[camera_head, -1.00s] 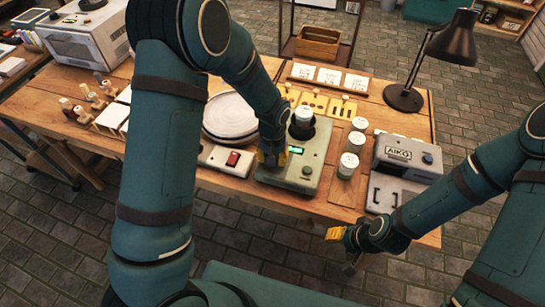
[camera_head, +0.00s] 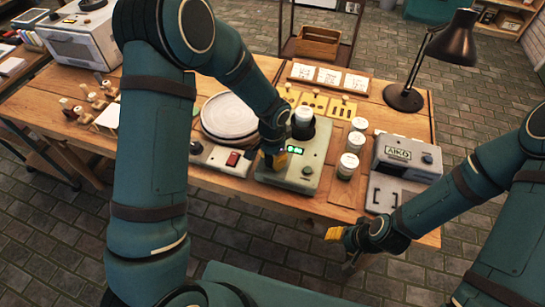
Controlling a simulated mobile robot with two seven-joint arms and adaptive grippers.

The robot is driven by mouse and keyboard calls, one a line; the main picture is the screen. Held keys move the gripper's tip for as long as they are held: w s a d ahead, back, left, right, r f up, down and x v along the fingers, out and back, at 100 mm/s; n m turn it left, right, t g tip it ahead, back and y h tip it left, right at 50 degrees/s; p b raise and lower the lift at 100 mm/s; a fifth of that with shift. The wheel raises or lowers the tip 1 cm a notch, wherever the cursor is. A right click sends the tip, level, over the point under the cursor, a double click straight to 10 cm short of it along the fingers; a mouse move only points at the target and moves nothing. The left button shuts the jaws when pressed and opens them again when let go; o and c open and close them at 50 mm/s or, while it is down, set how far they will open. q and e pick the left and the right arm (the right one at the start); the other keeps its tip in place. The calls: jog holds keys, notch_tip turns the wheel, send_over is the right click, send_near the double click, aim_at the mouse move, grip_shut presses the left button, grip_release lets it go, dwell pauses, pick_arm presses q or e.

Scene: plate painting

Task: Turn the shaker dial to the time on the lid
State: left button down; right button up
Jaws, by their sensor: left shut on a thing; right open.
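The shaker (camera_head: 298,172) is a pale green-grey box on the wooden table. A dark holder on its top carries a jar with a white lid (camera_head: 304,114); the writing on the lid is too small to read. A small green display (camera_head: 294,150) is lit on the shaker, its digits unreadable. My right gripper (camera_head: 334,234) is open and empty, in front of the table edge.
Several lidded jars (camera_head: 348,164) stand right of the shaker, close to the AIKO device (camera_head: 407,158). A round wheel (camera_head: 229,116) and a box with a red switch (camera_head: 232,159) are left. A black lamp (camera_head: 403,97) stands back right.

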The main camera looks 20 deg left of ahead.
aim_at(272, 158)
dwell(0.5)
pick_arm(q)
jog(key=c, duration=0.6)
grip_release()
jog(key=shift+o, duration=0.2)
notch_tip(272, 158, up, 12)
jog(key=shift+s+f, duration=0.1)
